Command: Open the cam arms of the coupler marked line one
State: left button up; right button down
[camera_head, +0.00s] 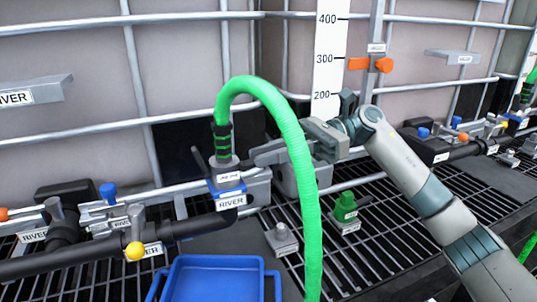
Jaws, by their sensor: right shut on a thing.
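The coupler (224,166) is a grey fitting at the lower end of a green ribbed hose (296,150), left of centre. A small label on its front is too small to read surely. A dark cam arm (197,157) stands out at its left side, tilted up and away. My right gripper (258,156) reaches in from the right, behind the hose, and is shut at the coupler's right side. It seems to hold the right cam arm, which the fingers and hose mostly hide. My left gripper is not in view.
The coupler stands on a blue-edged block marked RIVER (231,201) on a black pipe. A blue tray (213,280) lies below. Valves with blue (108,192) and yellow (135,251) knobs are left. A green-topped fitting (345,207) stands right on the grating. Caged totes rise behind.

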jog(key=c, duration=1.7)
grip_release()
jog(key=shift+b+v, duration=0.35)
jog(key=shift+v, duration=3.45)
jog(key=shift+s+f, duration=0.1)
